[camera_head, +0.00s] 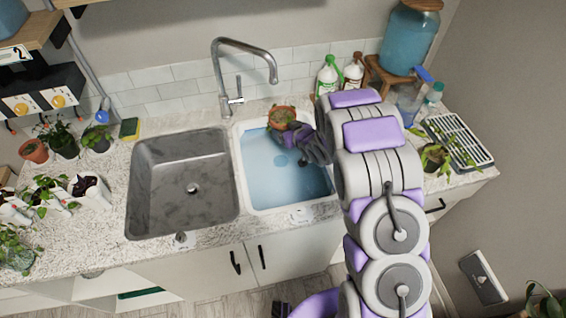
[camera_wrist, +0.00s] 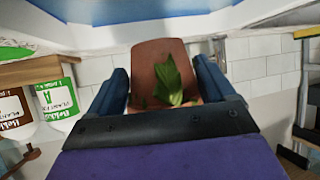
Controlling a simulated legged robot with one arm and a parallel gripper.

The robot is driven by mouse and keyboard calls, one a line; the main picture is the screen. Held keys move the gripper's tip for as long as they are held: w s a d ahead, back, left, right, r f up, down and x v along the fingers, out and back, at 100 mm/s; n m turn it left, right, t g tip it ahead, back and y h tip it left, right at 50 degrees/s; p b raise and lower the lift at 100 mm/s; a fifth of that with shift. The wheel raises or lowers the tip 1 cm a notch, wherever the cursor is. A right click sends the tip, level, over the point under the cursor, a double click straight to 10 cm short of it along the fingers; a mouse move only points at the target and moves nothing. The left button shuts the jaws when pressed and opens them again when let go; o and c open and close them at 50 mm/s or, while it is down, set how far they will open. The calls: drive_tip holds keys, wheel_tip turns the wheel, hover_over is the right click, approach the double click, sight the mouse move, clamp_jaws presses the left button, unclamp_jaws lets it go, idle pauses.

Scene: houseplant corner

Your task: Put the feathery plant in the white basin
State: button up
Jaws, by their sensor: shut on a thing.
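A small green plant in a terracotta pot (camera_head: 282,118) is held over the back of the white basin (camera_head: 283,207), which has blue water in it. My gripper (camera_head: 305,139) is shut on the pot from its right side. In the wrist view, the pot (camera_wrist: 158,55) sits between the two blue fingers, with a green leaf (camera_wrist: 172,80) in front of it. The leaves are too small in the head view to tell whether they are feathery. I cannot tell whether the pot touches the basin's back rim.
A grey sink (camera_head: 182,205) lies left of the basin, and a tap (camera_head: 232,95) stands behind. Two bottles (camera_head: 327,76) and a blue water jar (camera_head: 408,42) stand at the back right. Several potted plants (camera_head: 66,145) crowd the left counter; a drying rack (camera_head: 462,140) is right.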

drive_tip(key=f, duration=0.2)
drive_tip(key=d+f+b, duration=0.1)
drive_tip(key=f, duration=0.1)
drive_tip(key=d+f, duration=0.1)
drive_tip(key=f, duration=0.2)
drive_tip(key=a+f, duration=0.1)
drive_tip(key=f, duration=0.1)
drive_tip(key=f+b, duration=0.1)
drive_tip(key=shift+a+f, duration=0.15)
drive_tip(key=shift+a, duration=0.25)
drive_tip(key=shift+d, duration=0.7)
drive_tip(key=o, duration=1.3)
drive_tip(key=shift+c, duration=0.2)
drive_tip(key=shift+a, duration=0.55)
